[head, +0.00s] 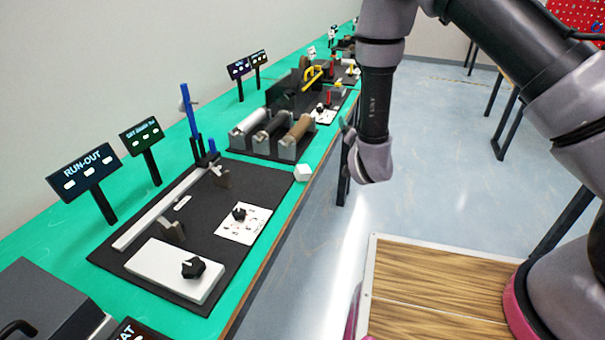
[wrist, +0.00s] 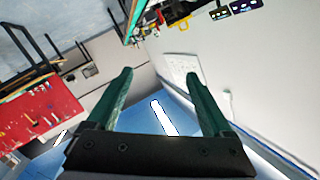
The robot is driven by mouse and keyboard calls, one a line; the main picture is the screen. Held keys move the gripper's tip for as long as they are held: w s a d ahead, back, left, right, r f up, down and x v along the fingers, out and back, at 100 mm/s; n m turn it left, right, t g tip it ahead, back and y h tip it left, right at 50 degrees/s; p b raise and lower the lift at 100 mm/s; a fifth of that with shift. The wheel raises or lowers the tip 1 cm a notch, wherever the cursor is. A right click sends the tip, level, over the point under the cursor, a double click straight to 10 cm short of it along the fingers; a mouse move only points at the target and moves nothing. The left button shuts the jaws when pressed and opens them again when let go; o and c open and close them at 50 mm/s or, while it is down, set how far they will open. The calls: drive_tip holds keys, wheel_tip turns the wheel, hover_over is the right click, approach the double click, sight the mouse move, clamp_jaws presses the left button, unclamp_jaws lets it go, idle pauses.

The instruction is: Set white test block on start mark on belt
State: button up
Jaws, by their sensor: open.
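A small white block (head: 303,172) sits on the green bench close to its front edge, beside the corner of a dark base plate (head: 265,178). It is the likely test block. The belt and its start mark cannot be told for sure in the head view. My gripper (wrist: 158,75) is open and empty in the wrist view, its two green fingers wide apart. In the head view my arm hangs right of the bench edge, well apart from the block, and the fingers hardly show. The block cannot be made out in the wrist view.
The dark plate carries a pale rail (head: 160,208), a white box with a black knob (head: 194,267) and a dial card (head: 243,222). A roller unit (head: 273,136) stands behind the block. Signs, including RUN-OUT (head: 88,171), line the bench's back. The floor (head: 440,150) at right is clear.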

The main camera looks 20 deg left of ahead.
sight(305, 170)
drive_tip(key=s+a+f+n+g+y, duration=0.1)
drive_tip(key=s+a+f+n+y, duration=0.25)
drive_tip(key=s+f, duration=0.35)
drive_tip(key=s+a+f+n+g+y, duration=0.1)
drive_tip(key=s+a+f+n+y, duration=0.1)
drive_tip(key=s+f+n+y, duration=0.4)
drive_tip(key=w+a, duration=0.1)
drive_tip(key=a+m+h, duration=0.1)
drive_tip(key=w+a+f+h, duration=0.1)
drive_tip(key=shift+w+a+m+h, duration=0.25)
drive_tip(key=shift+w+a, duration=0.05)
drive_tip(key=shift+a, duration=0.05)
drive_tip(key=shift+r+x, duration=0.2)
drive_tip(key=shift+x, duration=1.2)
drive_tip(key=shift+r+x, duration=0.2)
drive_tip(key=shift+x, duration=1.15)
drive_tip(key=shift+a, duration=0.1)
drive_tip(key=shift+c, duration=0.3)
clamp_jaws()
